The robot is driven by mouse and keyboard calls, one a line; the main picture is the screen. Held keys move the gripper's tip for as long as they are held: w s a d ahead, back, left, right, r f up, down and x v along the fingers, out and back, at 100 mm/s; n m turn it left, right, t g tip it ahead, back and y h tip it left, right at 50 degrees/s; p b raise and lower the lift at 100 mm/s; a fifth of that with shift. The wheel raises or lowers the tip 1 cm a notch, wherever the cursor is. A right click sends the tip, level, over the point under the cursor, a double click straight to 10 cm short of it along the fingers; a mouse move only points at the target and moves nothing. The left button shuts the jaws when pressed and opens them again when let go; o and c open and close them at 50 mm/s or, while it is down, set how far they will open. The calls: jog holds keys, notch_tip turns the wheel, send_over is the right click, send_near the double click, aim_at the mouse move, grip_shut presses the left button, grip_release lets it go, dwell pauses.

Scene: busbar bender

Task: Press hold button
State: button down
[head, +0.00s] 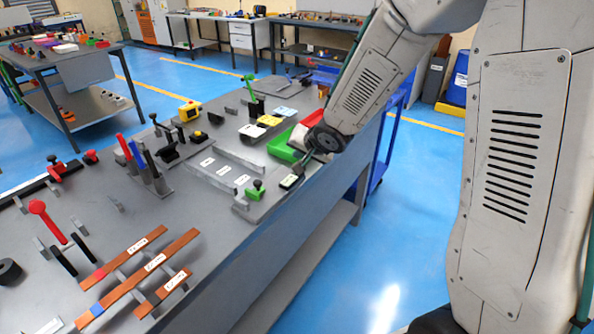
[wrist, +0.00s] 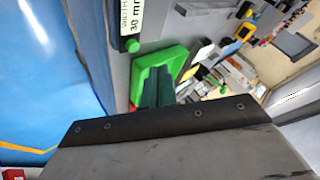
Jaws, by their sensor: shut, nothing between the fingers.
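No button labelled hold can be read in either view. A yellow box (head: 190,111) with a dark front spot stands on the grey bench (head: 120,205), beyond the middle. A small black-and-yellow piece (head: 199,135) sits just in front of it; I cannot tell whether either is the hold button. My gripper (head: 302,167) is shut and empty over the bench's right edge, near a small dark label block (head: 290,182) and a green tray (head: 279,149). In the wrist view my dark green fingers (wrist: 158,90) are together in front of the green tray (wrist: 172,57).
Copper-coloured bars (head: 150,262) with labels lie at the front. A red-knobbed lever (head: 38,207) and blue, red and black upright handles (head: 137,155) stand to the left. A green clamp knob (head: 257,187) stands near the right edge.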

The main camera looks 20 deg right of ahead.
jog(key=shift+r, duration=1.3)
jog(key=s+d+n+g+h, duration=0.45)
jog(key=s+d, duration=0.35)
jog(key=s, duration=0.4)
jog(key=s+a+r+g, duration=0.1)
jog(key=s+r, duration=0.2)
jog(key=s, duration=0.5)
jog(key=s+a+r+n+g+y, duration=0.1)
jog(key=s+r, duration=0.3)
jog(key=s, duration=0.4)
jog(key=s+a+r+n+g+y, duration=0.1)
jog(key=s+a+r, duration=0.2)
jog(key=s, duration=0.6)
jog(key=shift+r, duration=0.75)
